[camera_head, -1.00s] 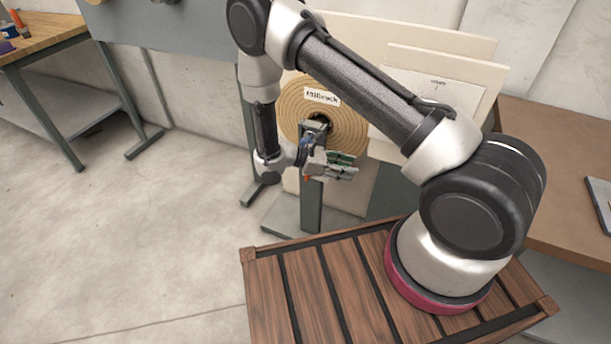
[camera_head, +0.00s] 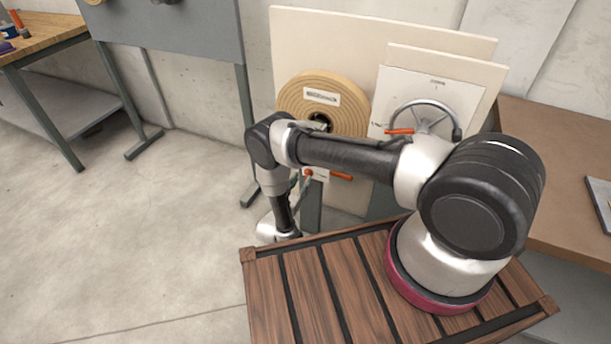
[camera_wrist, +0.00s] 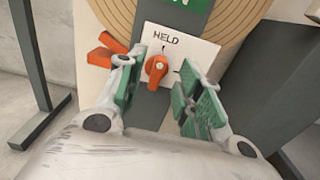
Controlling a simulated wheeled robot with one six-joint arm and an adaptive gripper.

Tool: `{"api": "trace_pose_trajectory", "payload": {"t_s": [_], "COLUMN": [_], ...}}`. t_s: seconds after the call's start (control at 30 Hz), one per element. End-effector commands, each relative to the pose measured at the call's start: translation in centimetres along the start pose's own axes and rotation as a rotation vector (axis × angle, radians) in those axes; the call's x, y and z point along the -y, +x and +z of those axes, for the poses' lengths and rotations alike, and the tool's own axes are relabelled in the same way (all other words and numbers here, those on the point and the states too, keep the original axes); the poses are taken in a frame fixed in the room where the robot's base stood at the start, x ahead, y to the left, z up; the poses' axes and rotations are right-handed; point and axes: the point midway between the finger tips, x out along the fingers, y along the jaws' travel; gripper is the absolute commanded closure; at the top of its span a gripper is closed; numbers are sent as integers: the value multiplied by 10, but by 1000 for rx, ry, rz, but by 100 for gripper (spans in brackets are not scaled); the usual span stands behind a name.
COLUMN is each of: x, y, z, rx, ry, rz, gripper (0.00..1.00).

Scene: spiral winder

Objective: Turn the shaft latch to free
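An orange knob (camera_wrist: 156,68), which looks like the shaft latch, sits on a white plate (camera_wrist: 187,45) marked "HELD" in the wrist view. Its narrow end points down. My gripper (camera_wrist: 158,82) is open, with green-padded fingers to the left and right of the knob. I see gaps on both sides, and cannot tell how far beyond the fingertips the knob lies. In the head view the white plate (camera_head: 319,174) shows below the roll with red-orange parts beside it. My arm hides much of my gripper there.
An orange lever-like piece (camera_wrist: 107,50) is close to the left finger. The tan spiral roll (camera_head: 349,91) is above the plate. A handwheel (camera_head: 432,107) stands right of it. A grey post (camera_wrist: 33,55) is on the left. Open floor (camera_head: 130,220) lies left.

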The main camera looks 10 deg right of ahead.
Motion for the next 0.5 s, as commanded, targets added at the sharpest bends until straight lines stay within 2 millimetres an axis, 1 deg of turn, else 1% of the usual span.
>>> {"api": "trace_pose_trajectory", "payload": {"t_s": [0.03,0.2,0.33,0.5], "x": [1,1,1,0], "y": [11,36,46,48], "z": [0,0,0,0], "rx": [0,0,-1,-1], "ry": [0,0,-1,-1], "rz": [-5,-5,-3,-1], "gripper": [64,64,64,64]}}
